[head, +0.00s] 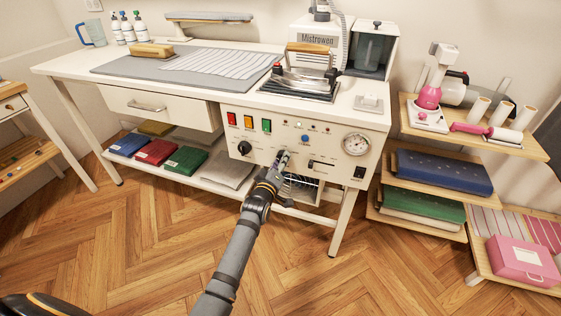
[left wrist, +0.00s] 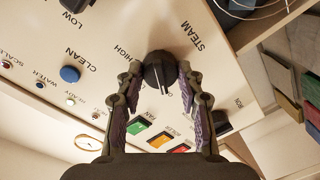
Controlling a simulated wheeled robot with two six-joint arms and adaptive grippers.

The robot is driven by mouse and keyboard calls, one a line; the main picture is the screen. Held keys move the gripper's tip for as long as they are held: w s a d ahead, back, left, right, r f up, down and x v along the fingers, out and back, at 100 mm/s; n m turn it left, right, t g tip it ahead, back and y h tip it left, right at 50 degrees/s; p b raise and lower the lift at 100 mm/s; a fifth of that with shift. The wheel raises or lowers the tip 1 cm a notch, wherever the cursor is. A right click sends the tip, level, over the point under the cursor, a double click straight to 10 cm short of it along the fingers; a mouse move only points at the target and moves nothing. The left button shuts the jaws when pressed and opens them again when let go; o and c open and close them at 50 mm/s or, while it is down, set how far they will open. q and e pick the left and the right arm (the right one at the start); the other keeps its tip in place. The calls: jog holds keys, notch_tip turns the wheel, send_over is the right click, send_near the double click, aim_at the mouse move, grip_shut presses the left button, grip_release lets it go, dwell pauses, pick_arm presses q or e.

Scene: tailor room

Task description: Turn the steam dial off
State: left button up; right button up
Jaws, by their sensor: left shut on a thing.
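The steam dial (left wrist: 157,70) is a round black knob on the white front panel (head: 330,143) of the ironing station. In the head view the gripper hides the dial. I cannot tell exactly which mark the dial points to. My right gripper is in neither view.
A second black knob (head: 245,147), lit red, orange and green (head: 266,125) switches, a blue button (head: 305,138) and a pressure gauge (head: 356,144) share the panel. An iron (head: 305,72) stands on top. A shelf (head: 525,148) is at right. The wooden floor in front is clear.

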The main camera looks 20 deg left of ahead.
pick_arm(q)
jog(key=o, duration=1.2)
jog(key=shift+c, duration=0.2)
jog(key=s, duration=1.2)
jog(key=shift+r, duration=0.35)
